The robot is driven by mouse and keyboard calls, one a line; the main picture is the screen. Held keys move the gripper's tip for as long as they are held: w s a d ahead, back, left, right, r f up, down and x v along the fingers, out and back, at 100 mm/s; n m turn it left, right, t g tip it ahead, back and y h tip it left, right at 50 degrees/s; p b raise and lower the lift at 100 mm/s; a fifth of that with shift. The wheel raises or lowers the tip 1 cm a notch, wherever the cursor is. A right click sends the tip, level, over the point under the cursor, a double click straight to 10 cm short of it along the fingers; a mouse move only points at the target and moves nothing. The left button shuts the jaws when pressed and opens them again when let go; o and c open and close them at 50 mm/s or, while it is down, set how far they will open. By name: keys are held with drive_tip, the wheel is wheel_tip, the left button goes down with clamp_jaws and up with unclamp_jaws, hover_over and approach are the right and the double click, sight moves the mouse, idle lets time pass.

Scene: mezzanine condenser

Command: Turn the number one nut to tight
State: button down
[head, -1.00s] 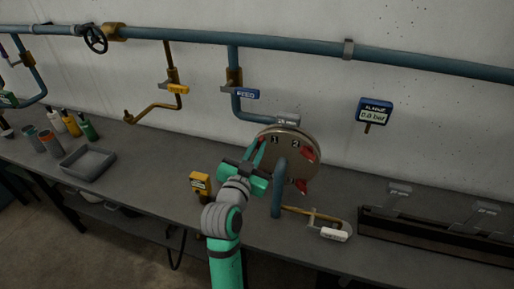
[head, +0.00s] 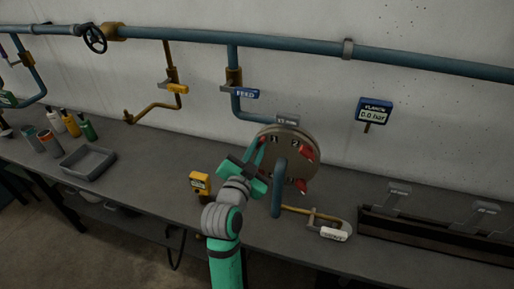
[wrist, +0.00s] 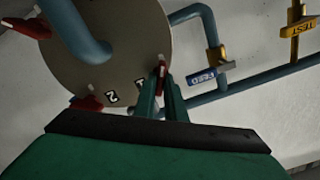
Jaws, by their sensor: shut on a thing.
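The round flange (head: 300,150) stands upright above the bench, with red nuts around its face and black number labels. The number one nut (wrist: 162,72) is red and shows between my fingertips beside the label 1 in the wrist view. My gripper (head: 260,148) is shut on this nut at the flange's upper left. The number two nut (head: 305,151) is red and sits to the right of its label; it also shows at the left in the wrist view (wrist: 86,103). The fingers partly hide the number one nut. The blue flange gauge (head: 374,111) reads 0.0 bar.
A blue pipe (head: 278,190) curves out from the flange's middle, close to my gripper. A yellow box (head: 199,184) stands left of my wrist. The FEED valve (head: 246,94) is above. A grey tray (head: 88,163) and several bottles stand at the left.

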drive_tip(key=c, duration=1.8)
unclamp_jaws()
drive_tip(key=shift+f, duration=0.1)
drive_tip(key=v, duration=1.1)
